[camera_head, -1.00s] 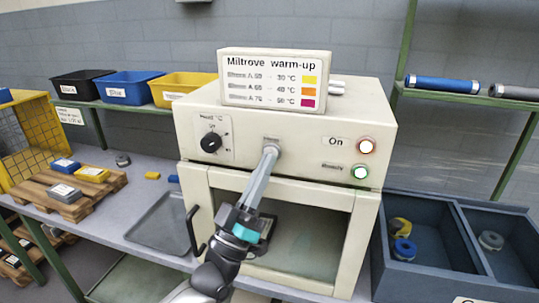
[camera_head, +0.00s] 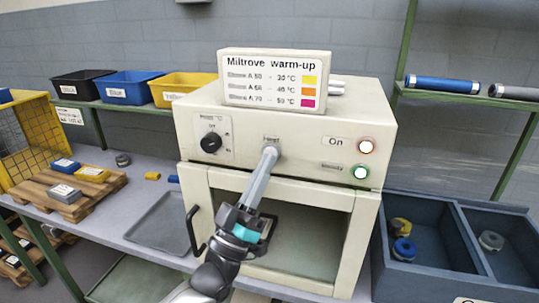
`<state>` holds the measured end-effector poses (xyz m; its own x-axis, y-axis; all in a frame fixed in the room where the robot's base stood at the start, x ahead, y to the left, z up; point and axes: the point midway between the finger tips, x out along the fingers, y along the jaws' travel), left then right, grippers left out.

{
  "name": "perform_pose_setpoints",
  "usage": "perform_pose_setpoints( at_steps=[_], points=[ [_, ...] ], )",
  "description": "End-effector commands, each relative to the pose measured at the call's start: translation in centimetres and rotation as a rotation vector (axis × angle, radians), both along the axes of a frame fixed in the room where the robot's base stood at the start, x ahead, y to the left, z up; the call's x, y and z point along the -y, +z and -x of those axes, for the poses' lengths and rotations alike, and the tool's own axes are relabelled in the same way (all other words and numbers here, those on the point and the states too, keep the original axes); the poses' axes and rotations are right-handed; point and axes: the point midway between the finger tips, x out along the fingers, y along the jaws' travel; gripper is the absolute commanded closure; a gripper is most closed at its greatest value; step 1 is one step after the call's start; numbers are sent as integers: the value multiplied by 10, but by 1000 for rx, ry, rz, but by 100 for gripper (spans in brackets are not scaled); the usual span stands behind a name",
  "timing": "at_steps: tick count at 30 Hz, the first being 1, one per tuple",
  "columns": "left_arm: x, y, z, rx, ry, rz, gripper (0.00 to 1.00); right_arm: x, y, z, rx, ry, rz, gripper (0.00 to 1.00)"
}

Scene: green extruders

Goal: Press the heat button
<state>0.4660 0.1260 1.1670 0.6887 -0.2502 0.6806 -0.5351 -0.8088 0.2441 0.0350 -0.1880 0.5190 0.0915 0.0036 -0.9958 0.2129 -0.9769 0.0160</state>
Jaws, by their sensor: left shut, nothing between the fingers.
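The cream warm-up oven (camera_head: 290,125) stands on the bench in the middle of the view. A small label, too small to read surely, sits on its front panel just above my left gripper's tips. My left gripper (camera_head: 270,153) is shut and empty, its fingertips at the panel below that label. The heat button itself is not visible; the fingertips cover that spot. I cannot tell whether they touch or press it. A black dial (camera_head: 211,143) is left of the tips. The On lamp (camera_head: 366,146) glows white with a red rim, and the lamp below (camera_head: 360,173) has a green rim. My right gripper is not in view.
The oven's windowed door (camera_head: 310,235) is below the panel, with a black handle (camera_head: 194,231). A sign (camera_head: 273,80) stands on the oven. A grey tray (camera_head: 165,222) and a pallet with spools boxes (camera_head: 75,208) lie left. Blue bins (camera_head: 420,275) stand right.

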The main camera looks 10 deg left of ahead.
Motion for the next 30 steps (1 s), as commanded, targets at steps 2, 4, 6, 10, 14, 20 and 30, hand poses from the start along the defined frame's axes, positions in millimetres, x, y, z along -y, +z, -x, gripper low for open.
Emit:
perform_pose_setpoints(
  at_steps=[2, 4, 6, 10, 14, 20, 30],
  points=[
    [0, 0, 0, 0, 0, 0, 100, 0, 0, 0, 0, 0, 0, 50],
    [0, 0, 0, 0, 0, 0, 100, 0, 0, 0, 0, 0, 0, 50],
    [0, 0, 0, 0, 0, 0, 100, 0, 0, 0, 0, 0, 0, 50],
    [0, 0, 0, 0, 0, 0, 100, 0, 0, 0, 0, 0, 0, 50],
    [0, 0, -1, 0, 0, 0, 100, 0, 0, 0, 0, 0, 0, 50],
    [0, 0, -7, 2, 0, -1, 100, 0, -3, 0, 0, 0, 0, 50],
    [0, 0, -9, -1, 0, 0, 100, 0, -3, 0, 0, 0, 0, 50]
  ],
)
